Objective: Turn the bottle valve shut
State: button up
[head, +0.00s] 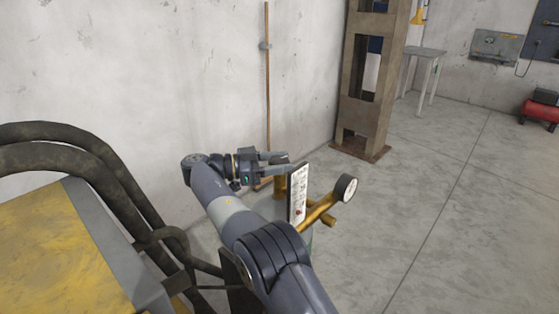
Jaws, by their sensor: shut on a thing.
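The gas bottle (268,208) stands on the floor by the wall, mostly hidden behind my arm. On its top is a brass valve (280,186) with a dark handwheel (281,158). My gripper (284,162) reaches in from the left, level, with its two fingers on either side of the handwheel. It is shut on the handwheel, which is partly hidden by the fingers. A brass fitting with a round gauge (347,187) sticks out to the right of the valve. A white label plate (298,195) stands upright in front of the valve.
A yellow-topped machine (60,255) with thick dark hoses (95,165) fills the lower left. A thin copper pipe (267,80) runs down the wall behind the bottle. A rusty steel column (370,80) stands beyond. The concrete floor (440,220) at right is clear.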

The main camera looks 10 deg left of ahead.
aim_at(280, 159)
jog(key=o, duration=1)
jog(key=shift+r, duration=0.1)
notch_tip(280, 159, up, 10)
jog(key=shift+f+p, duration=0.1)
jog(key=shift+p, duration=0.95)
